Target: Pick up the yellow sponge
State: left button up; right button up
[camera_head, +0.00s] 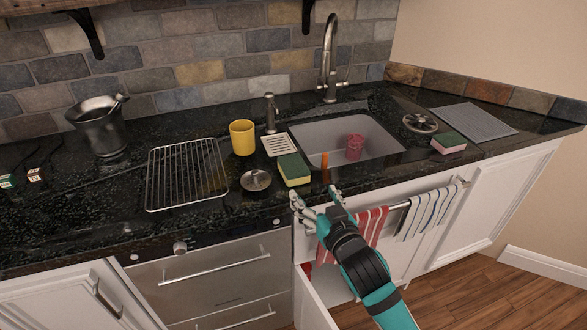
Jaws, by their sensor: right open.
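The yellow sponge (295,180) with a green top lies on the dark counter, left of the sink near the front edge. My right gripper (314,196) is open and empty, close in front of the sponge and slightly to its right, at the counter's front edge. Its fingers point toward the counter, and a gap shows between them and the sponge. My left gripper is not in view.
A sink (378,136) holding a red cup (354,147) lies right of the sponge, with an orange item (324,160) at its near rim. A metal lid (256,180), yellow cup (242,138) and wire rack (170,190) stand left. A pink-and-green sponge (449,146) lies farther right. Towels (370,226) hang below.

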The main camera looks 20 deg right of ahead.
send_near(293, 165)
jog(key=w, duration=0.2)
jog(key=w+f, duration=0.1)
jog(key=w, duration=0.1)
jog(key=shift+w+p, duration=0.25)
jog(key=shift+p, duration=0.15)
jog(key=w, duration=0.3)
jog(key=w+f+p, duration=0.1)
jog(key=w, duration=0.1)
jog(key=shift+w+a, duration=0.15)
jog(key=shift+w, duration=0.15)
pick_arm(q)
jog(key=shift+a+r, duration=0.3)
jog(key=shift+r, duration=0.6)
pick_arm(e)
jog(key=shift+r, duration=0.1)
jog(key=c, duration=0.5)
jog(key=shift+o, duration=0.2)
